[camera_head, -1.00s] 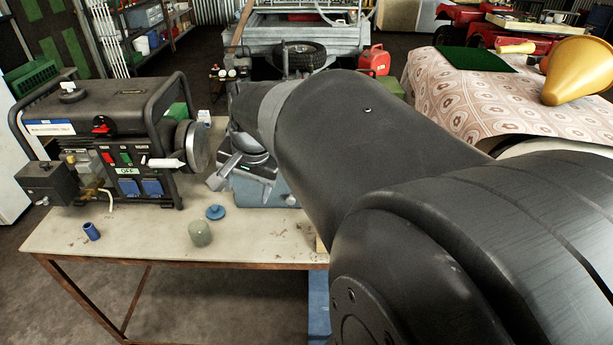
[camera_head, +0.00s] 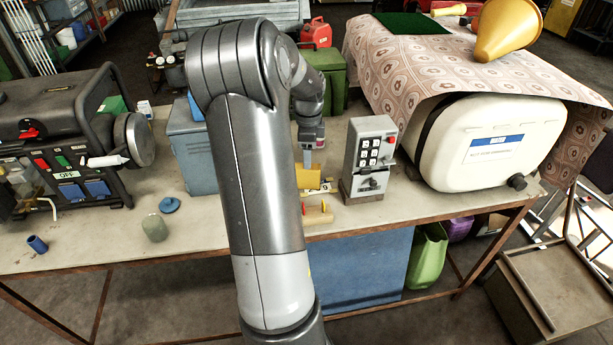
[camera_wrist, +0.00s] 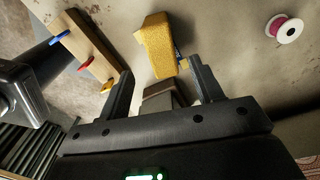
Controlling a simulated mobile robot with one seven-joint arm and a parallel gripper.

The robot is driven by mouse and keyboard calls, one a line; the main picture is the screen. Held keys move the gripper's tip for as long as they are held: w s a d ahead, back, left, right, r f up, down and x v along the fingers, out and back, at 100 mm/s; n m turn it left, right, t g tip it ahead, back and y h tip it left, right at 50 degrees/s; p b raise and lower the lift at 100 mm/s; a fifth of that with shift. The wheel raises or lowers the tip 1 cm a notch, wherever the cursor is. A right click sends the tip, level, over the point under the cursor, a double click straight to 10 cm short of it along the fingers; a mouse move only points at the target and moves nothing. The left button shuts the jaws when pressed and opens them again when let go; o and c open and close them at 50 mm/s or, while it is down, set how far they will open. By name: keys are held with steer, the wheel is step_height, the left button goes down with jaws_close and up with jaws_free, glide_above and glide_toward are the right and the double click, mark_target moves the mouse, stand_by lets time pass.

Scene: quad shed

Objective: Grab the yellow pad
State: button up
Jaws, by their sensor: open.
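The yellow pad (camera_wrist: 157,47) is a small, rough-textured block on the workbench. In the wrist view it lies just beyond my fingertips, roughly in line with the gap between them. My gripper (camera_wrist: 161,70) is open, with one finger on either side of that gap, and no grip on the pad shows. In the head view the pad (camera_head: 308,178) is partly hidden by my arm and gripper (camera_head: 309,158), which points down over it. A small grey-brown block (camera_wrist: 162,97) shows between my fingers; I cannot tell what it is.
A wooden strip with coloured pegs (camera_wrist: 85,48) lies left of the pad in the wrist view. A pink spool (camera_wrist: 287,29) lies to the right. In the head view a grey keypad box (camera_head: 371,150) stands close right of the pad, with a white tank (camera_head: 490,145) beyond.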

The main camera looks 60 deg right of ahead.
mark_target(307, 178)
step_height(307, 178, down, 11)
steer(key=shift+w+r, duration=0.1)
steer(key=shift+r, duration=0.05)
stand_by(0.4)
steer(key=c, duration=1)
